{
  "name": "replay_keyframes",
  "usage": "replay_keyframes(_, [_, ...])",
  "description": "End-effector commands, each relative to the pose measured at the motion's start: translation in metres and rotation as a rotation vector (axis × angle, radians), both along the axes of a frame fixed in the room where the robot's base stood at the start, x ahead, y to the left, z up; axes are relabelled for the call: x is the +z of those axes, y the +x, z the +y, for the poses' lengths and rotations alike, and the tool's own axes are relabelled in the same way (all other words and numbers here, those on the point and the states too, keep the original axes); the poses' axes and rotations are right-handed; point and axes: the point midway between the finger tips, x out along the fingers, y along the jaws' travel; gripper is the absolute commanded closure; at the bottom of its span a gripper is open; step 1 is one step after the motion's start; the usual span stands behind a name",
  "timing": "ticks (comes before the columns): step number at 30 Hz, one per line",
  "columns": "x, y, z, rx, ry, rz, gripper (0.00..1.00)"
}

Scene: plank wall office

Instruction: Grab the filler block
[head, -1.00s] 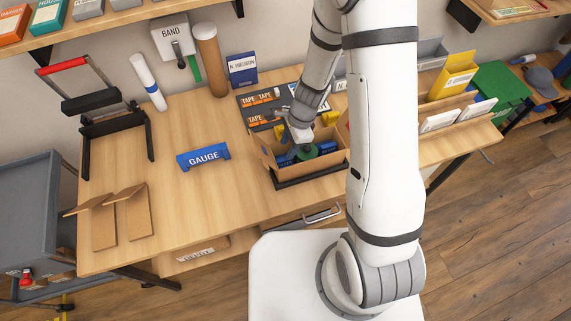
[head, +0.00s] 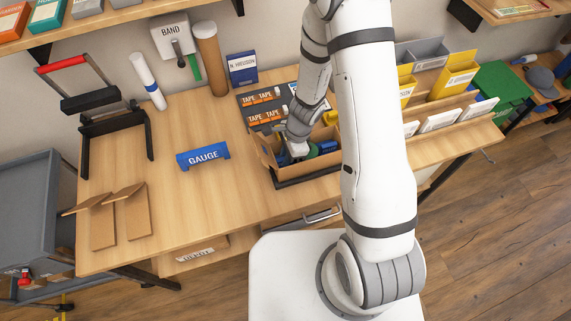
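I cannot make out for certain which thing is the filler block. An open cardboard box (head: 308,167) sits in a dark tray on the wooden desk. My gripper (head: 298,150) reaches down into the box on its left side. A green item (head: 311,152) and a blue item (head: 327,147) lie in the box, just right of my gripper. The fingertips are too small and too hidden by the box to tell whether they are open or shut, or touching anything.
A blue GAUGE holder (head: 203,157) stands left of the box on clear desk. Orange TAPE boxes (head: 264,97) lie behind the box. White and yellow bins (head: 455,77) stand at the right.

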Motion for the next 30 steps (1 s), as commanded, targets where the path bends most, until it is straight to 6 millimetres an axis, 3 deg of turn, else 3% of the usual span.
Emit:
replay_keyframes(6, [0.000, 0.000, 0.000, -0.001, 0.000, 0.000, 1.00])
replay_keyframes(20, [0.003, 0.000, 0.000, -0.001, 0.000, -0.001, 1.00])
replay_keyframes(23, [0.014, 0.001, 0.000, 0.000, 0.001, -0.004, 1.00])
replay_keyframes(30, [0.062, 0.001, 0.000, -0.001, 0.002, -0.006, 1.00])
